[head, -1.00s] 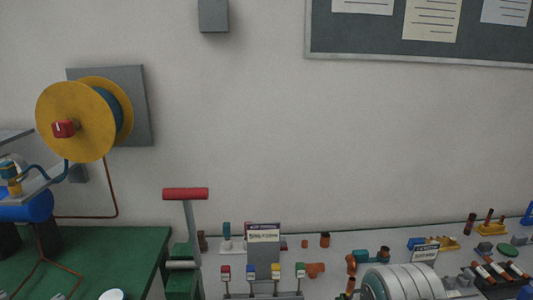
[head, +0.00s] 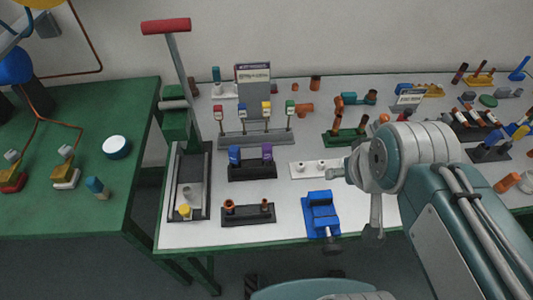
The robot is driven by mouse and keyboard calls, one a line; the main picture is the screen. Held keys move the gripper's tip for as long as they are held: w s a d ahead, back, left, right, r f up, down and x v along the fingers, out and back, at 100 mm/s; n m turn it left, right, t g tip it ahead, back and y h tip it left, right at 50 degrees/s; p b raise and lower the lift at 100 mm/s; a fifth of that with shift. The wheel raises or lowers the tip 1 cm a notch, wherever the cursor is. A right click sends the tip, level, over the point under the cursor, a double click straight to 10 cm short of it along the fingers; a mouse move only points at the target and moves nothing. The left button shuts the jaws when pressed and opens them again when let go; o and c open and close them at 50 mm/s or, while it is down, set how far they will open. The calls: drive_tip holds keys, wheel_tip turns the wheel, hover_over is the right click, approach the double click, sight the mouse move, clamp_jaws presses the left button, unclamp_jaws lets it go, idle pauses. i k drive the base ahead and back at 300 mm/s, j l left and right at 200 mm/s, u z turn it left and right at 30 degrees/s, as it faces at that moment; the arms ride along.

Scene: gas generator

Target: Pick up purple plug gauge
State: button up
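The purple plug gauge (head: 267,153) stands upright in a dark stand (head: 252,172) on the grey tabletop, near the middle of the head view. A blue plug gauge (head: 234,155) stands to its left in the same stand. My arm comes in from the right. My gripper (head: 356,203) is at the arm's left end, to the right of the purple gauge and apart from it. It is partly hidden by my wrist, so its opening is unclear. Nothing can be seen held in it.
A blue vise (head: 322,215) stands below my gripper's left side. A white block with holes (head: 317,167) lies between the gauge stand and my gripper. Behind the stand is a rack with colored tags (head: 256,138). A red-handled lever press (head: 183,125) stands left.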

sight(268, 148)
drive_tip(key=u, duration=1.1)
drive_tip(key=l+z, duration=0.1)
drive_tip(key=z, duration=0.4)
drive_tip(key=l+u, duration=0.25)
